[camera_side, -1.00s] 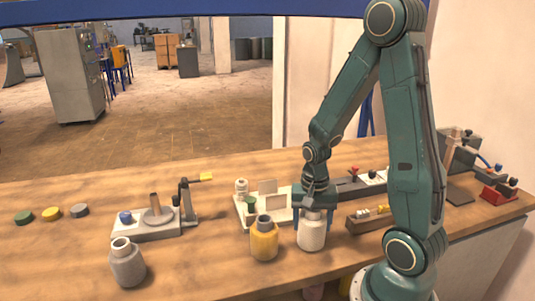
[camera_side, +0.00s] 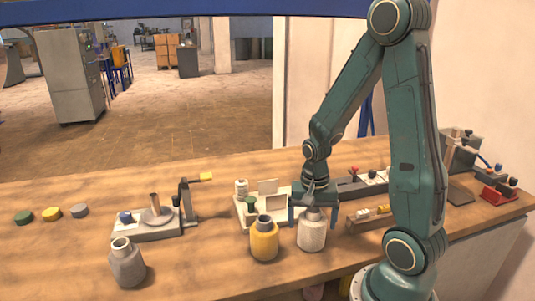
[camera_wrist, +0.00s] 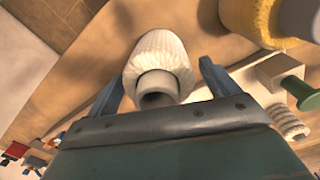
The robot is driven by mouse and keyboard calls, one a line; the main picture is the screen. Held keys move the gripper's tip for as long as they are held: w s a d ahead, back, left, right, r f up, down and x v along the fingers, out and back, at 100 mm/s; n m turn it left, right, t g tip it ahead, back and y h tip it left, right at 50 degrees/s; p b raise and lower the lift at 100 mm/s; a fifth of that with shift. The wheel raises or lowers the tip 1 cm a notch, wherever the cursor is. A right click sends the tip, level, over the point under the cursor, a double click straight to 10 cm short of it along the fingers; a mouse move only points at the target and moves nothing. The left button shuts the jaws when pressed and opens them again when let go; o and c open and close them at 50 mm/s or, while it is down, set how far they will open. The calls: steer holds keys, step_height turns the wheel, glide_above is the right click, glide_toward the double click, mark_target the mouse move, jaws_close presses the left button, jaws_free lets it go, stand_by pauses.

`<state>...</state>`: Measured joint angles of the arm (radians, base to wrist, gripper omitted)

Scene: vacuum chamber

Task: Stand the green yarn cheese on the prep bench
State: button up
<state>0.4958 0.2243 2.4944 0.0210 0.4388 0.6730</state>
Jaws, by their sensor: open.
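I cannot make out a large green yarn cheese on the wooden bench (camera_side: 200,270). A small green spool (camera_side: 250,207) stands on the white tray at mid-bench; it also shows at right in the wrist view (camera_wrist: 303,93). My gripper (camera_side: 312,214) is open, pointing down at a white yarn cheese (camera_side: 311,235) that stands upright. In the wrist view, the white yarn cheese (camera_wrist: 158,58) lies between the two spread fingers, with a gap on each side. A yellow yarn cheese (camera_side: 264,242) stands just left of it. A grey one (camera_side: 127,265) stands at front left.
Green (camera_side: 23,217), yellow (camera_side: 51,213) and grey (camera_side: 80,210) discs lie at far left. A fixture with a peg (camera_side: 155,213) stands at left centre. The front left of the bench is fairly clear.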

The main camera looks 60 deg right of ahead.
step_height(320, 180, up, 12)
steer(key=shift+f, duration=0.25)
stand_by(0.4)
steer(key=shift+w, duration=0.1)
steer(key=shift+a, duration=0.1)
stand_by(0.4)
steer(key=s+a+r+n+t, duration=0.2)
steer(key=a+r+n+t, duration=0.1)
steer(key=a+n, duration=0.3)
steer(key=s+a+r+n+t, duration=0.2)
steer(key=s+a+r+n, duration=0.1)
steer(key=a+r+n, duration=0.3)
steer(key=shift+a+n+t, duration=0.35)
steer(key=shift+n+t, duration=0.05)
steer(key=shift+n, duration=0.3)
steer(key=shift+r, duration=0.1)
